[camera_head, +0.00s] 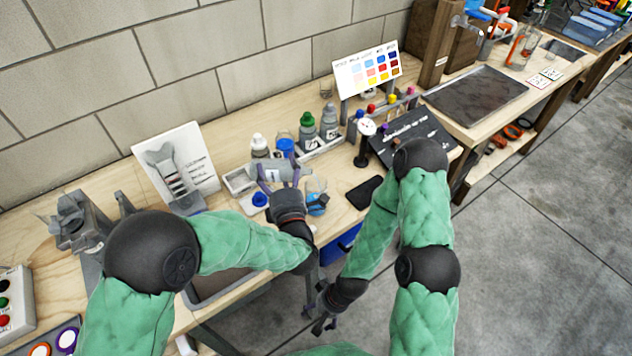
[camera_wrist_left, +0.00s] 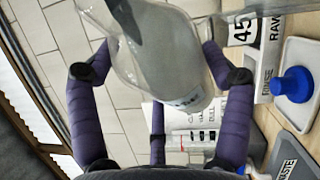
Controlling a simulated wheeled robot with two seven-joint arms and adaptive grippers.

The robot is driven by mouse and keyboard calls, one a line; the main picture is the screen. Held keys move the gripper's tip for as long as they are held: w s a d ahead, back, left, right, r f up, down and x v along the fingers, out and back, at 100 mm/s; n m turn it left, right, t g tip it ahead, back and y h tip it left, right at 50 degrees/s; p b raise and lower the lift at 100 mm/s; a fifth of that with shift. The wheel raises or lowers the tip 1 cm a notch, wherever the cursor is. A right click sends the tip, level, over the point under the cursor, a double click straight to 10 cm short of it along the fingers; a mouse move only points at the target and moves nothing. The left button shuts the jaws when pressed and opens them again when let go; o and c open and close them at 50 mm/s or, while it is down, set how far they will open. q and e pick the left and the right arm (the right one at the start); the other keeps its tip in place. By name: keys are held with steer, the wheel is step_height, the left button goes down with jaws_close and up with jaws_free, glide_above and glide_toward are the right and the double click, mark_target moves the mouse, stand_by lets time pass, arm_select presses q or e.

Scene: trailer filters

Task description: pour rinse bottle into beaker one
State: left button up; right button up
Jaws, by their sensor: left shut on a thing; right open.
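My left gripper (camera_head: 280,182) is shut on a pale grey, see-through bottle (camera_head: 270,172), which I take to be the rinse bottle. The bottle lies tipped on its side above the bench. In the left wrist view the bottle (camera_wrist_left: 168,60) sits between the purple fingers (camera_wrist_left: 160,110); its label is too small to read. A clear beaker (camera_head: 316,190) with blue on it stands just right of the left gripper, partly hidden by my wrist. I cannot tell whether it is beaker one. My right gripper (camera_head: 325,318) is open and empty, low in front of the bench edge.
A blue stopper (camera_head: 259,199) sits on a white pad, also in the left wrist view (camera_wrist_left: 293,85). Several capped bottles (camera_head: 307,130) stand behind. A black phone-like slab (camera_head: 365,192) lies right of the beaker. A picture card (camera_head: 178,165) stands at the back left.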

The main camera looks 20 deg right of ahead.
arm_select(q)
steer(key=shift+d+r+m+t+b, duration=0.15)
steer(key=shift+r+m+t+b, duration=0.15)
steer(key=shift+r+m+b, duration=0.45)
stand_by(2.1)
